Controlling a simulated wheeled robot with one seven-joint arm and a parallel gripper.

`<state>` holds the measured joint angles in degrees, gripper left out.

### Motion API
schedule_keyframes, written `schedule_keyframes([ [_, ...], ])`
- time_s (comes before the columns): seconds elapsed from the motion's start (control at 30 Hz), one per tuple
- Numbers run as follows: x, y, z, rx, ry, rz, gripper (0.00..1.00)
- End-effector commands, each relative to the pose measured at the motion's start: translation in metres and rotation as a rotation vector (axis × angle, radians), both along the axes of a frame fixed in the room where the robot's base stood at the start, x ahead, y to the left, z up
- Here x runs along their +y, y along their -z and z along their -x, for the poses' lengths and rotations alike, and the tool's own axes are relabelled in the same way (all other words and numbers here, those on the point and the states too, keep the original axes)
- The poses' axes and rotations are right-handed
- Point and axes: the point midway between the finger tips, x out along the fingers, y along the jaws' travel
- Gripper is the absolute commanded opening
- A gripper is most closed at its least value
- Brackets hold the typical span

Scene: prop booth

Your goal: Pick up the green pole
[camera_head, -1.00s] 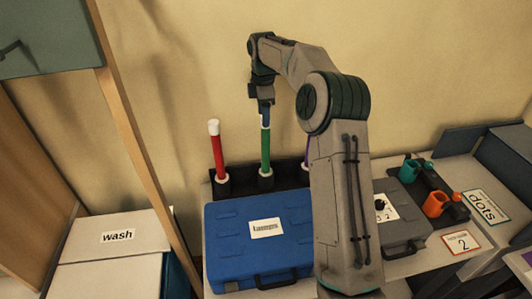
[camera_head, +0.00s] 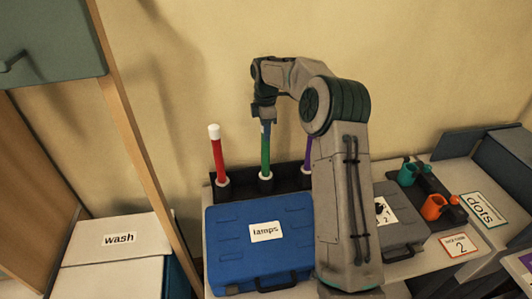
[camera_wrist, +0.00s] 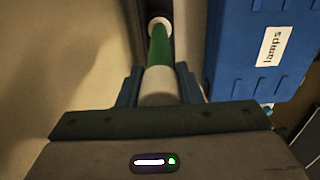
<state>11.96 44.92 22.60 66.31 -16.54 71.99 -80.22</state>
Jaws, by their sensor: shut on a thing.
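The green pole (camera_head: 265,152) stands upright in the middle of a dark rack (camera_head: 240,186), its lower end in a white-ringed holder. My gripper (camera_head: 264,122) is at the top of the pole, with its fingers shut around the upper end. In the wrist view the gripper (camera_wrist: 159,88) has a blue finger on each side of the pole's white top, and the green pole (camera_wrist: 160,47) runs down to the white ring. The pole's top is mostly hidden by the fingers in the head view.
A red pole (camera_head: 218,157) stands to the left in the rack and a purple pole (camera_head: 307,152) to the right, partly behind my arm. A blue case (camera_head: 230,255) labelled "lamps" lies in front. A grey case (camera_head: 400,230) and orange and teal cups are at right.

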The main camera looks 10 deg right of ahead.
Motion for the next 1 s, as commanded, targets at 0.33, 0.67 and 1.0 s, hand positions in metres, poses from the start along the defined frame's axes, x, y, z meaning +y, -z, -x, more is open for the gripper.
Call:
schedule_keyframes([
  [0.33,0.000,-0.014,-0.001,-0.005,0.001,0.000,0.00],
  [0.67,0.000,-0.073,-0.001,-0.006,0.000,-0.001,0.00],
  [1.0,0.000,-0.142,-0.001,-0.004,0.000,0.000,0.00],
])
